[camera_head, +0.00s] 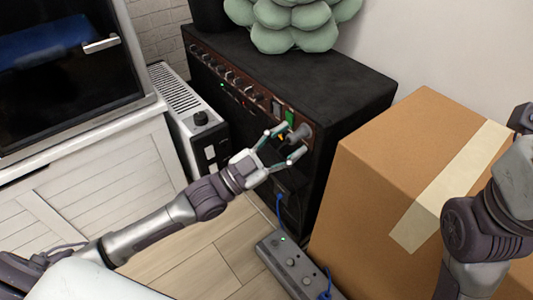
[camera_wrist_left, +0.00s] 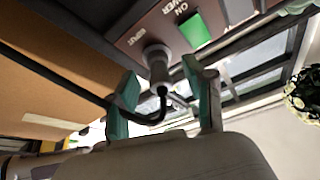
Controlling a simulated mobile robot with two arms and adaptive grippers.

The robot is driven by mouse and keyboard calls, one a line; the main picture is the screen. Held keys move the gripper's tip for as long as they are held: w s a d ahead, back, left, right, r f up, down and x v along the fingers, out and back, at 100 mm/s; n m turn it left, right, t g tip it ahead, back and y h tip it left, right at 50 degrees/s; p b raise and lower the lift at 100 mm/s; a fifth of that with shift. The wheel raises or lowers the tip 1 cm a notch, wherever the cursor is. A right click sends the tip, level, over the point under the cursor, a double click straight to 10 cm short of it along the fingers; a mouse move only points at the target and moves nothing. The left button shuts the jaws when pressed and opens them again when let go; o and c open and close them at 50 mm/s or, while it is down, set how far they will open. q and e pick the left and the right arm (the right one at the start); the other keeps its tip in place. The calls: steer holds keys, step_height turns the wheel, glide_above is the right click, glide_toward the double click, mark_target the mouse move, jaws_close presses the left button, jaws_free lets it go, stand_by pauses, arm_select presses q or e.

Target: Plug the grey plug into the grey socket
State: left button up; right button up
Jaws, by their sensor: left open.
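The grey plug (camera_head: 299,134) stands out from the brown front panel of the black amplifier (camera_head: 345,85), at the panel's right end. In the left wrist view the plug (camera_wrist_left: 157,64) sits against the panel beside the word INPUT, and a dark cable bends away from its back end to the left. The grey socket cannot be told apart behind the plug. My left gripper (camera_head: 291,141) is open. Its fingers (camera_wrist_left: 160,78) stand on either side of the plug's back end, with gaps visible. My right arm shows at the right edge, but its gripper does not.
A green lit switch (camera_head: 290,118) marked POWER ON is beside the plug. A cardboard box (camera_head: 400,180) stands close on the right. A grey power strip (camera_head: 290,262) with blue cables lies on the floor. A white heater (camera_head: 190,115) stands left of the amplifier.

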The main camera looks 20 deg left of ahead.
arm_select(q)
steer(key=v, duration=1)
steer(key=shift+s+a, duration=0.15)
steer(key=shift+s, duration=0.05)
